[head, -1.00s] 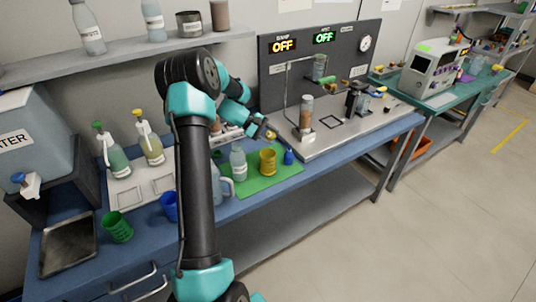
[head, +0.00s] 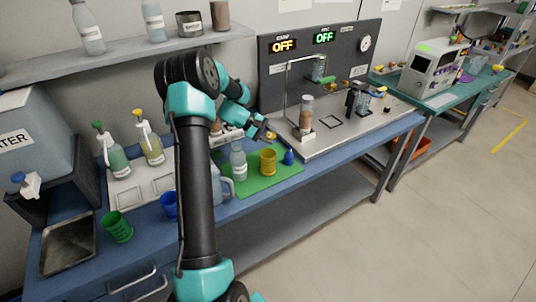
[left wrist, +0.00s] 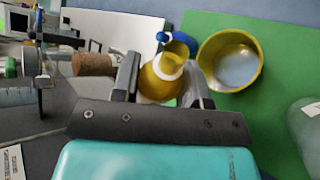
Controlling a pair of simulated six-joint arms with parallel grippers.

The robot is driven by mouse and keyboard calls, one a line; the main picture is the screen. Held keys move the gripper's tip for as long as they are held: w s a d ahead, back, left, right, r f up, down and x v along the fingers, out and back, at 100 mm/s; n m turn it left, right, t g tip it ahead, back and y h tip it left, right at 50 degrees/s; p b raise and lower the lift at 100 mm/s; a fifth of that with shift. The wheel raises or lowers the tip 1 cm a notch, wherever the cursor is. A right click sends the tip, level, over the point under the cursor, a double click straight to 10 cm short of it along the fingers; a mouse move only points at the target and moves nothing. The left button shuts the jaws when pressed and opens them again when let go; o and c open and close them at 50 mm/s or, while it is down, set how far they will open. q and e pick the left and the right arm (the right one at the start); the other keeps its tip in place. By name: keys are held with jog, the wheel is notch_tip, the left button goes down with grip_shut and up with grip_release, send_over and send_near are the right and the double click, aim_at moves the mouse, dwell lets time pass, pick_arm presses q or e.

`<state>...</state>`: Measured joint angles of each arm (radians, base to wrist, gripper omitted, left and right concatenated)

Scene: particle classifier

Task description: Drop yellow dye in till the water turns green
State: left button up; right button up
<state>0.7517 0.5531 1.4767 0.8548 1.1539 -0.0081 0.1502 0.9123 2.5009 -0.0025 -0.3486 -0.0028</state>
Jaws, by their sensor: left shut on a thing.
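My left gripper (head: 268,128) is shut on a small yellow dye bottle (left wrist: 160,80), which sits between the fingers in the left wrist view (left wrist: 162,84). Its pale cap faces the camera. The yellow cup (head: 268,161) stands on the green mat (head: 248,185), beside and below the gripper. In the left wrist view the cup (left wrist: 252,80) is just right of the held bottle, with greyish content inside. The blue dye bottle (head: 289,158) stands right of the cup in the head view and shows as a blue shape in the wrist view (left wrist: 176,40). My right gripper is not in view.
A labelled bottle (head: 238,165) stands left of the yellow cup. A blue cup (head: 169,206) and a green cup (head: 118,227) are farther left. A metal station (head: 345,125) with a tube and flask is on the right.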

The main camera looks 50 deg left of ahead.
pick_arm(q)
jog(key=shift+f, duration=0.1)
dwell(0.6)
jog(key=shift+w+a+r+m+t, duration=0.15)
jog(key=shift+r+m+t, duration=0.2)
jog(key=shift+m+t, duration=0.25)
dwell(1.9)
jog(key=shift+w+f+m+t+y, duration=0.1)
jog(key=shift+f+m+t+y, duration=0.3)
jog(key=shift+m+t+y, duration=0.1)
dwell(2.0)
jog(key=shift+r+m+t+p, duration=0.35)
jog(key=shift+m+t, duration=0.05)
jog(key=shift+m, duration=0.1)
dwell(1.8)
